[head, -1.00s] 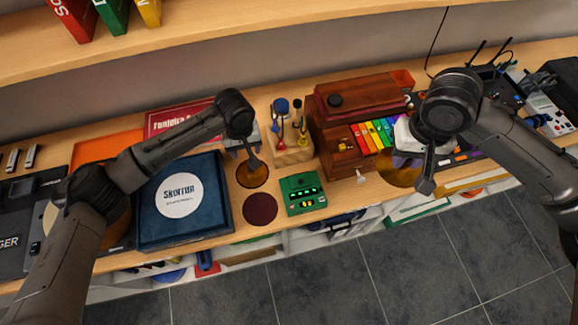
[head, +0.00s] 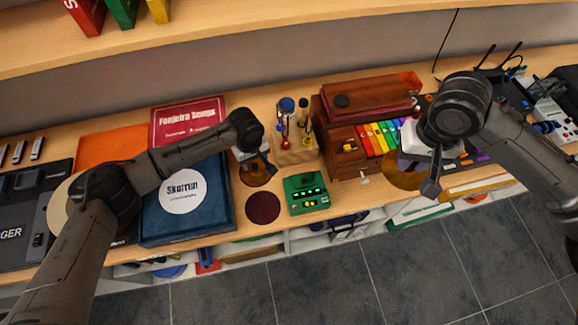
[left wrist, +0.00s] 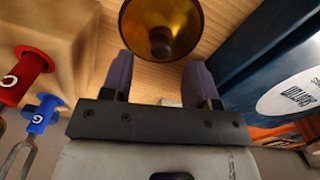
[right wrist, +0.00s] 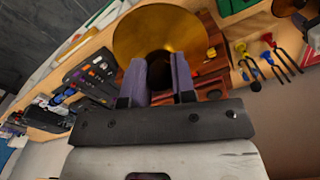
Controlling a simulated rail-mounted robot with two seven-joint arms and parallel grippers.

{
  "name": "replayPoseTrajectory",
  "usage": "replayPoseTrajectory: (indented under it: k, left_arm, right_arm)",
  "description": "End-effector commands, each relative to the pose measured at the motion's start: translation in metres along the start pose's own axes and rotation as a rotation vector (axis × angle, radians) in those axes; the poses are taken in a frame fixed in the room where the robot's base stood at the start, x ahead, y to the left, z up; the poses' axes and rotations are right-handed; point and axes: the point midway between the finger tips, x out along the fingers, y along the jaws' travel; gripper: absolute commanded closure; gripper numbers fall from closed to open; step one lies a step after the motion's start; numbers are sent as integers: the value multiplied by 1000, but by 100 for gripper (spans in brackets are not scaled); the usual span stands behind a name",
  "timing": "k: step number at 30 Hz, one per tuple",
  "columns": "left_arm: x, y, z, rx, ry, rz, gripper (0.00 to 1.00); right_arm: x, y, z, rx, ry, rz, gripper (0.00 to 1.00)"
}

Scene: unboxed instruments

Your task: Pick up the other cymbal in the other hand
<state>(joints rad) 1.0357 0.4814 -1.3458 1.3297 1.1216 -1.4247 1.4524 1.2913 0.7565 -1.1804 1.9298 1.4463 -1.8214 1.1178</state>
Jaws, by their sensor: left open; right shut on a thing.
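One brass-coloured cymbal (head: 253,181) lies on the wooden table between the blue box and the green device; it also shows in the left wrist view (left wrist: 185,22). A dark round knob stands at its middle. My left gripper (head: 262,172) is above it, open and empty, and in the left wrist view its fingers (left wrist: 160,62) point at the knob from either side. My right gripper (head: 410,165) is shut on the other cymbal (head: 400,181). In the right wrist view that cymbal (right wrist: 150,30) spreads beyond the fingers (right wrist: 160,75), with its dark knob between them.
A blue box (head: 215,215) is left of the free cymbal, and a dark red disc (head: 263,207) is in front. A green device (head: 306,193) and a wooden block with tuning forks (head: 297,155) stand to its right. A wooden case with coloured bars (head: 345,150) is further right.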

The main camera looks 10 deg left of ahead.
Motion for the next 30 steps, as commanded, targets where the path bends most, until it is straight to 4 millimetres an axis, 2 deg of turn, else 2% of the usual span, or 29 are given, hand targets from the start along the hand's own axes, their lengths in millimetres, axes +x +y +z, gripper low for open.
replayPoseTrajectory:
  k: [10, 15, 21, 23, 30]
  left_arm:
    - [42, -2, 1, 2, -1, -2, 46]
    - [50, -2, 0, 1, 0, -1, 46]
    - [50, -2, 0, 1, 0, 0, 46]
    - [50, -2, 0, 1, 0, 0, 49]
    - [50, -2, 0, 1, 0, 0, 72]
  right_arm:
    - [2, 0, 0, 0, 0, 0, 100]
    - [2, 0, 0, 0, 1, 0, 100]
    - [2, 0, 0, 0, 1, 0, 100]
    - [2, 0, 0, 0, 1, 0, 100]
    - [2, 0, 0, 0, 1, 0, 100]
